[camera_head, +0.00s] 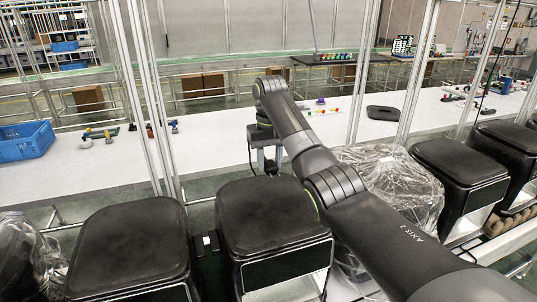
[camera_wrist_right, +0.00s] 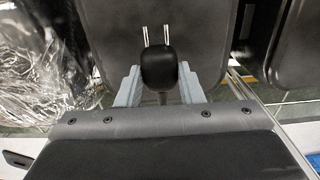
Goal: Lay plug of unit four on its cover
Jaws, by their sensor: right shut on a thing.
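My right gripper (camera_head: 266,158) hangs just behind the black cover (camera_head: 264,210) of the middle front unit. In the right wrist view its two pale fingers (camera_wrist_right: 160,88) are shut on a black plug (camera_wrist_right: 159,66), whose two metal prongs point up the picture. In the head view the plug (camera_head: 272,167) shows small and dark at the fingertips. In the wrist view a dark cover (camera_wrist_right: 200,28) lies beyond the plug; whether they touch, I cannot tell. A thin cable hangs beside the gripper in the head view. I cannot tell the unit's number. My left gripper is out of view.
Other black-topped units stand to the left (camera_head: 130,240) and right (camera_head: 460,160). A plastic-wrapped unit (camera_head: 395,190) is under my right arm. Metal posts rise behind the row. A long white table (camera_head: 100,175) carries a blue crate (camera_head: 25,141) and small parts.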

